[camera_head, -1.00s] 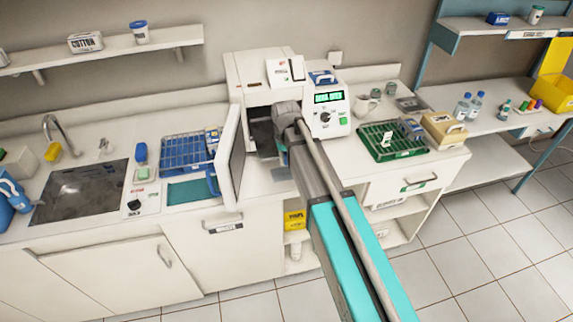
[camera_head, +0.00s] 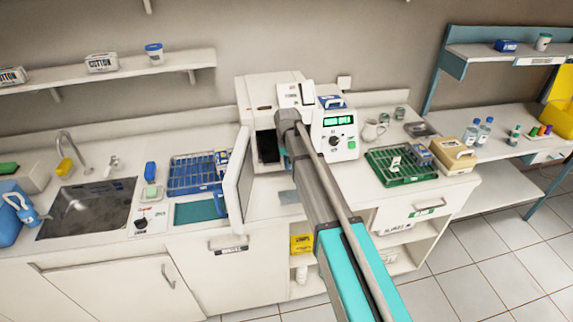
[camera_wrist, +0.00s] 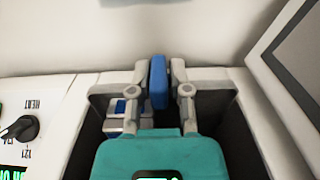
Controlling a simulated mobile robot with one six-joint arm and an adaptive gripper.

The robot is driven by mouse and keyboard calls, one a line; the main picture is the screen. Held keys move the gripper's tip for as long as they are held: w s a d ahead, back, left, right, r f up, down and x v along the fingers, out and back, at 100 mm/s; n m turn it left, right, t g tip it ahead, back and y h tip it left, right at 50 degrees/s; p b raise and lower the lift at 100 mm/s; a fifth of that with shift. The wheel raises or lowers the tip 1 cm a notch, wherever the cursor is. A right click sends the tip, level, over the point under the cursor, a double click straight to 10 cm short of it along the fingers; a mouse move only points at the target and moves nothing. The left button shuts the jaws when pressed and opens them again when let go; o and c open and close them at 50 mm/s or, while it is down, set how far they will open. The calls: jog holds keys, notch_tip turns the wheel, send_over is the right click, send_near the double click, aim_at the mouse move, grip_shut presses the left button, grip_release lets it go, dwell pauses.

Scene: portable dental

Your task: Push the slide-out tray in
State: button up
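The white sterilizer (camera_head: 262,88) stands on the counter with its door (camera_head: 238,180) swung open to the left. My gripper is at its dark opening (camera_head: 267,147); my arm hides the fingertips in the head view. I cannot clearly make out the slide-out tray; my gripper and arm cover much of the opening.
A control panel (camera_head: 339,135) with a green display is right of the opening. A blue rack (camera_head: 195,175) stands left of the door, a green rack (camera_head: 400,165) to the right. A grey-blue flat patch (camera_head: 289,197) lies below the opening. The floor (camera_head: 500,270) at right is clear.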

jog(key=shift+o, duration=1.4)
